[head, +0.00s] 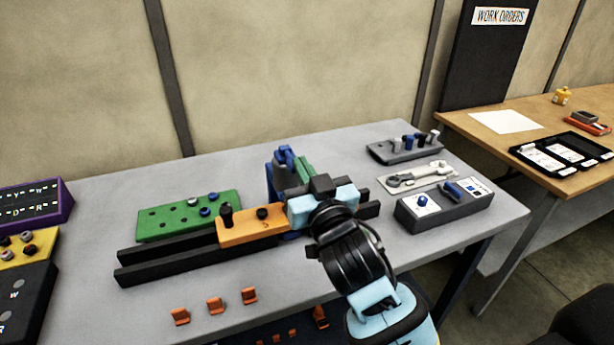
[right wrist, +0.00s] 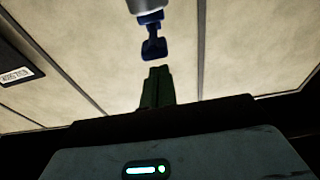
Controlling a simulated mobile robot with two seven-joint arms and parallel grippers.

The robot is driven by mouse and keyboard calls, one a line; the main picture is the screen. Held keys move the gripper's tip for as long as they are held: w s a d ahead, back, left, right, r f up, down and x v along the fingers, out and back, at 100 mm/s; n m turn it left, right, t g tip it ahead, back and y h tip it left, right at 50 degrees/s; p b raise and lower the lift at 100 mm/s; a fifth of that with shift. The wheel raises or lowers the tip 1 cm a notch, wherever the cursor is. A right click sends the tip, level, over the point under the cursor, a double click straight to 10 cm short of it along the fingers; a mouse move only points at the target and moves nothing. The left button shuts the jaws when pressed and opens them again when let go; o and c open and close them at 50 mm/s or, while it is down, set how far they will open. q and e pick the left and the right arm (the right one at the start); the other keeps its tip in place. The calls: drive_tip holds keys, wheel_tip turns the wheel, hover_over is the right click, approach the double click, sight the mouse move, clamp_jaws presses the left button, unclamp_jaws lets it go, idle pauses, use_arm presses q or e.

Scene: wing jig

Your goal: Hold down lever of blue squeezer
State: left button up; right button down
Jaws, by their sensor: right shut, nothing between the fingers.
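The blue squeezer (head: 273,184) stands upright behind the black rails, with its dark blue lever (head: 287,157) at the top. A blue part with a pale cylinder above it, probably of the squeezer, shows in the right wrist view (right wrist: 153,46). A green piece (head: 303,169) stands beside the squeezer; a green piece also shows in the right wrist view (right wrist: 157,88). My right gripper (head: 321,183) is shut and empty, just right of the squeezer and in front of its lower part. I cannot tell whether it touches the lever. My left gripper is not in view.
An orange block (head: 252,227) sits on the black rails (head: 170,266), with a green board (head: 180,218) behind. Small orange clips (head: 215,306) lie in front. A grey box with blue knobs (head: 440,207) and a grey peg block (head: 404,147) stand right. The grey table's back left is clear.

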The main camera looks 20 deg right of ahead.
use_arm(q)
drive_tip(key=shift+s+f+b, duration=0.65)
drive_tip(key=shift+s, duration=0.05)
use_arm(e)
drive_tip(key=s, duration=1)
drive_tip(key=shift+s+d, duration=0.15)
drive_tip(key=shift+d, duration=0.05)
wheel_tip(320, 180, down, 15)
drive_tip(key=s+n+g+y, duration=0.1)
drive_tip(key=g, duration=0.3)
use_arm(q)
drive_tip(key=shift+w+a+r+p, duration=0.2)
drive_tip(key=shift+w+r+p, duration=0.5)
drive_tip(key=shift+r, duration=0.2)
use_arm(e)
drive_tip(key=s+d+f+g, duration=0.2)
drive_tip(key=s+f+g, duration=0.1)
drive_tip(key=s+f, duration=0.8)
drive_tip(key=s+d+f+g, duration=0.2)
drive_tip(key=s+f+g, duration=0.2)
drive_tip(key=s+f, duration=0.8)
wheel_tip(320, 180, down, 5)
drive_tip(key=shift+f+n, duration=0.1)
drive_tip(key=shift+n, duration=0.2)
